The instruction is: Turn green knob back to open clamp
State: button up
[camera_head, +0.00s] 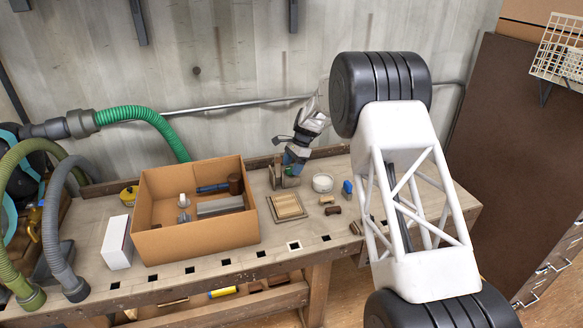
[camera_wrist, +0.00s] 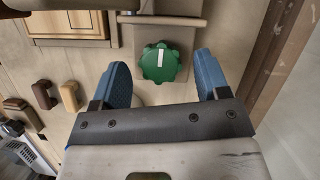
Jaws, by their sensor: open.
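The green knob (camera_wrist: 153,66), lobed with a white mark on top, shows in the wrist view just below a grey-brown bar of the clamp (camera_wrist: 160,20). The blue fingers of my gripper (camera_wrist: 160,70) are open, one on each side of the knob, with a gap on both sides. Nothing is held. In the head view my gripper (camera_head: 296,153) points down over the clamp (camera_head: 286,178) at the back of the workbench. The knob cannot be made out there.
A cardboard box (camera_head: 165,238) with tools stands left of the clamp. A slatted wooden piece (camera_head: 287,206) lies in front of it. A white cup (camera_head: 323,182), a blue object (camera_head: 347,189) and small brown blocks (camera_head: 332,210) are to the right. The wall is close behind.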

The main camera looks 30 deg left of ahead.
jog(key=v, duration=0.7)
dwell(0.5)
